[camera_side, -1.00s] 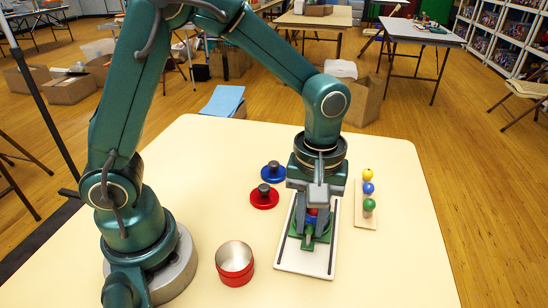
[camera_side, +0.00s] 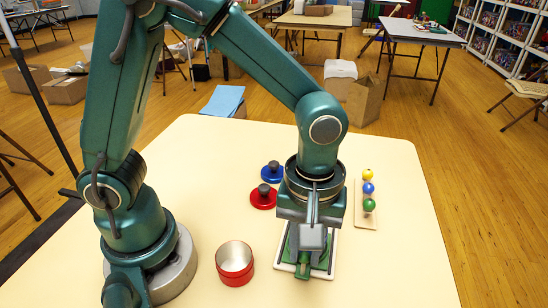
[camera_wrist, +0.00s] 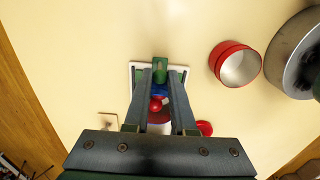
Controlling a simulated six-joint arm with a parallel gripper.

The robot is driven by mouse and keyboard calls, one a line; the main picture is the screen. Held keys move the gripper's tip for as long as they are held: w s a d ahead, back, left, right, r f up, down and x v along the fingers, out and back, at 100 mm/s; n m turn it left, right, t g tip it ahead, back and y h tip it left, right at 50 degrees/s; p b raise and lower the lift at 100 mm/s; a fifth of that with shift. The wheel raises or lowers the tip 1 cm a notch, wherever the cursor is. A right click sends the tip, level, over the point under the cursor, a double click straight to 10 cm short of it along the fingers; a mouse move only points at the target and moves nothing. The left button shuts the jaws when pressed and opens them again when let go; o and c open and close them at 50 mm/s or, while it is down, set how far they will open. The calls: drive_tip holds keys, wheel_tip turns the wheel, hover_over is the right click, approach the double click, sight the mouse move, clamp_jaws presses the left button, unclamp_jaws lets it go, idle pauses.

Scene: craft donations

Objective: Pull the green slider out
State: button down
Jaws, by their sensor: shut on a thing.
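The green slider (camera_side: 303,269) lies on a white board (camera_side: 330,262) with dark rails; its near end is at the board's front edge in the side view. In the wrist view the slider's green end (camera_wrist: 160,68) shows beyond a blue part (camera_wrist: 158,89) and a red knob (camera_wrist: 155,104). My gripper (camera_wrist: 160,88) is over the slider, its two fingers on either side of the blue and red parts, shut on the slider's handle. In the side view my gripper (camera_side: 308,243) hides the handle and much of the board.
A red open tin (camera_side: 235,265) stands left of the board. A red knobbed disc (camera_side: 263,198) and a blue one (camera_side: 271,173) lie behind it to the left. A peg board (camera_side: 366,220) with yellow, blue and green balls stands at right. The table front right is clear.

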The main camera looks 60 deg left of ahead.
drive_tip(key=shift+s+d, duration=0.1)
drive_tip(key=c, duration=0.8)
unclamp_jaws()
drive_tip(key=shift+c, duration=0.2)
drive_tip(key=shift+r, duration=0.1)
drive_tip(key=shift+r, duration=3.65)
